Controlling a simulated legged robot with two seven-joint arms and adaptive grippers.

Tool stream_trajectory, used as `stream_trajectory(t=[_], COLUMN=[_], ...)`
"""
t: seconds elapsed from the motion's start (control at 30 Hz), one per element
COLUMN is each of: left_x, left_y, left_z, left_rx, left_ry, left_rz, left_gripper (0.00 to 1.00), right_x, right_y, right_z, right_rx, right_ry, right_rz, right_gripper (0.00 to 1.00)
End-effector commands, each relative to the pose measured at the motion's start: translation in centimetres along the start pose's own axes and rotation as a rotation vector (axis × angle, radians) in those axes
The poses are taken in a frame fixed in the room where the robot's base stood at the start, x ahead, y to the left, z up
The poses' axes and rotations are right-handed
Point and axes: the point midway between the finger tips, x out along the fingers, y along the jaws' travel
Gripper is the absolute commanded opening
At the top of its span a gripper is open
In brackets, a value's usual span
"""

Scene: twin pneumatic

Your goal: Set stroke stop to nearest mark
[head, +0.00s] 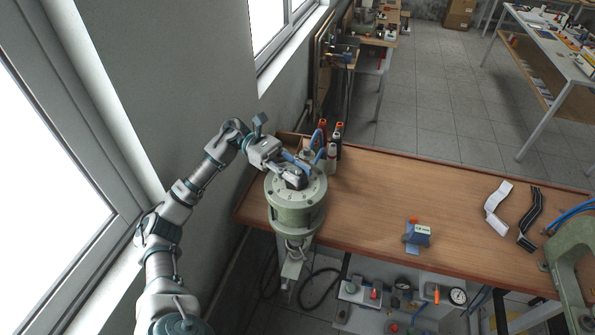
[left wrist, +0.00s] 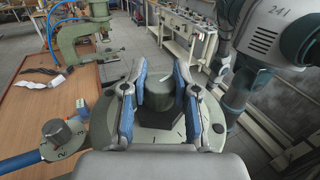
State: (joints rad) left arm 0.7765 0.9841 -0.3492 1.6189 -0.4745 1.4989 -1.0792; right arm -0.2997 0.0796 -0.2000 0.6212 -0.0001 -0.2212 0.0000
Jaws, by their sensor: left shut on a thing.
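A green cylindrical pneumatic unit (head: 297,220) stands at the bench's left end, with a round pale-green top plate. My left gripper (head: 292,178) is over this plate, shut on a dark-green knob. In the left wrist view, the knob (left wrist: 158,94) stands upright between the two blue-and-grey fingers of my left gripper (left wrist: 159,100), above a dark base. Dark marks show on the plate (left wrist: 185,138) around it; I cannot tell which mark the knob points to. A second, grey knob (left wrist: 56,133) with numbers around it sits at the left. My right gripper is not in view.
Bottles with orange tips (head: 339,131) stand close behind the unit. A green press (head: 572,260) stands at the right. The middle is mostly clear.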

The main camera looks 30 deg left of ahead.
Motion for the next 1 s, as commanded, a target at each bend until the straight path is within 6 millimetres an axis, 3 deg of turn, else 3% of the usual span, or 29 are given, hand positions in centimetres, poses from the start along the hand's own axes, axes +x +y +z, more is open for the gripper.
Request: stream_trajectory(t=[0.5, 1.0], left_x=[-0.1, -0.1], left_y=[0.2, 0.1], left_z=[0.0, 0.0], left_rx=[0.0, -0.002], left_ry=[-0.005, 0.0], left_rz=[-0.314, -0.365], left_gripper=[0.0, 0.0], right_x=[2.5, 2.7], right_y=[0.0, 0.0], right_z=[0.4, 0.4], right_rx=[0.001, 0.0], right_ry=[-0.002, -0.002], right_rz=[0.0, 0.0], right_gripper=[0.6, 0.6])
